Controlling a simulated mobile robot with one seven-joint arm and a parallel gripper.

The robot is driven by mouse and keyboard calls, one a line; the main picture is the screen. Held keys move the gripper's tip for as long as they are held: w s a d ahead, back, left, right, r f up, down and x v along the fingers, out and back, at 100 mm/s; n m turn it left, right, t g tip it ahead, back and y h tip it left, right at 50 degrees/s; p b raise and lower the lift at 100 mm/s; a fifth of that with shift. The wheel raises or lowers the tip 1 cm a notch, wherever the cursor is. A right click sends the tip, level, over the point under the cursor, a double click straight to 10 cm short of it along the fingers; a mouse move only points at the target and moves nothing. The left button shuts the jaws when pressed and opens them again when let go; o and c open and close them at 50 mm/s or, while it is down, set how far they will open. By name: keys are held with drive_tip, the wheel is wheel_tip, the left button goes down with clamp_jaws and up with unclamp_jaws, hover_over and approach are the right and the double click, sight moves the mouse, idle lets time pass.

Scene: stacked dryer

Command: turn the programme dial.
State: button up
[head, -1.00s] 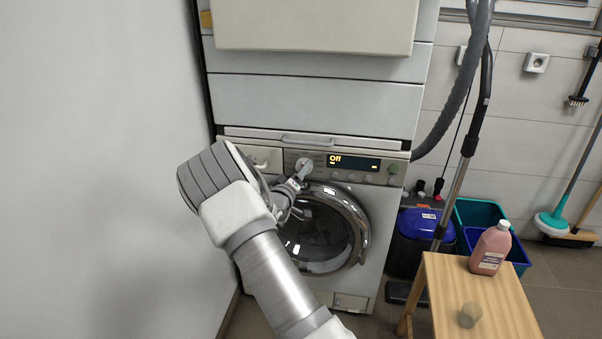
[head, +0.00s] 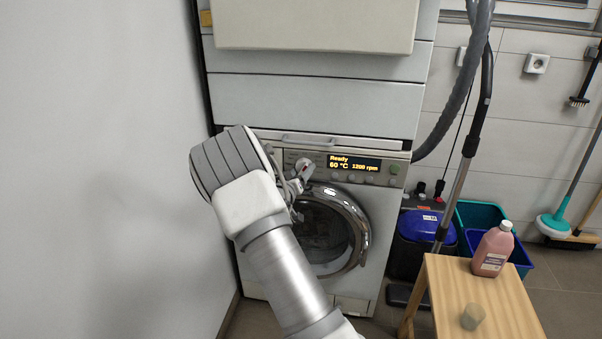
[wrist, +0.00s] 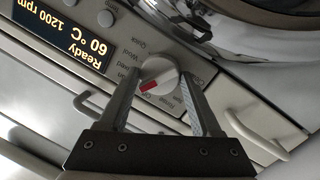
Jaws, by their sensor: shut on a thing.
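The programme dial (wrist: 158,76) is a round white knob with a red mark, set in the washing machine's control panel with programme names printed around it. In the wrist view my gripper (wrist: 157,84) has one finger on each side of the dial and is shut on it. In the head view my gripper (head: 300,179) reaches the panel, and my arm hides part of the panel's left side. The display (head: 353,163) reads "Ready", "60 °C" and "1200 rpm"; it also shows in the wrist view (wrist: 66,32).
The round door (head: 340,235) is below the panel. A hose (head: 460,90) hangs beside the machine. A plain wall (head: 90,170) is close on the left.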

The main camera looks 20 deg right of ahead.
drive_tip(key=o, duration=1.3)
drive_tip(key=shift+o, duration=0.2)
drive_tip(key=p+v, duration=0.4)
drive_tip(key=v, duration=1.3)
drive_tip(key=shift+s+a, duration=0.15)
